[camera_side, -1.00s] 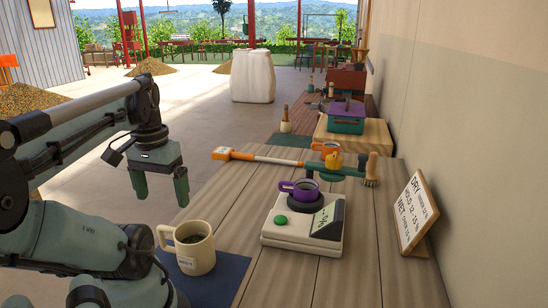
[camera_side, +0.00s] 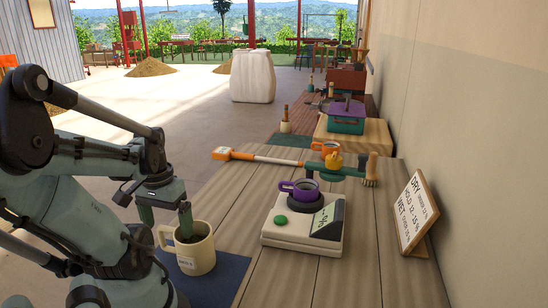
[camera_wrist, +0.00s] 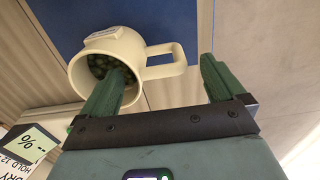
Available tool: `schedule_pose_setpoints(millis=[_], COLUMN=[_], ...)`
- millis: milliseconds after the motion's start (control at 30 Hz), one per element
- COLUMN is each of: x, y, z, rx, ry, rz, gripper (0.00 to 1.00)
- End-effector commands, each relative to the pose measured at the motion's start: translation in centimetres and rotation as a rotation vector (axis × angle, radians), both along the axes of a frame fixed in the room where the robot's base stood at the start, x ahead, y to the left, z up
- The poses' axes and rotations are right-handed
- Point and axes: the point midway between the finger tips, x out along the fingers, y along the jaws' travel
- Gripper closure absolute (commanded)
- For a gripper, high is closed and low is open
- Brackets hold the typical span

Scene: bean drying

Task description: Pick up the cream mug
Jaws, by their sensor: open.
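The cream mug (camera_side: 200,258) stands upright on a dark blue mat at the near left of the table, its handle toward the left. In the wrist view the cream mug (camera_wrist: 118,45) has green beans inside, and its handle lies between my fingers. My gripper (camera_side: 167,228) is open, pointing down over the mug's handle side. In the wrist view my gripper (camera_wrist: 165,66) has one finger reaching into the mug's mouth and the other outside, beyond the handle. Contact with the mug wall cannot be told.
The blue mat (camera_side: 236,268) lies under the mug. A white moisture meter (camera_side: 290,240) with a purple cup (camera_side: 305,190) stands to the right. Behind it lie a long-handled brush (camera_side: 270,160) and an orange cup (camera_side: 333,160). A sign (camera_side: 415,215) stands by the wall.

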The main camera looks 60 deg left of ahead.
Motion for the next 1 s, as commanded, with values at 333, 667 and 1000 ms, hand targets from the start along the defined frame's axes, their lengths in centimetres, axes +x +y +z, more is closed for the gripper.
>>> schedule_pose_setpoints(millis=[333, 667, 1000], x=[0.0, 0.0, 0.0], y=[0.0, 0.0, 0.0], z=[-1.9, -1.9, -1.9], rx=[0.000, 0.000, 0.000], ry=[0.000, 0.000, 0.000], rz=[0.000, 0.000, 0.000], gripper=[0.04, 0.17, 0.70])
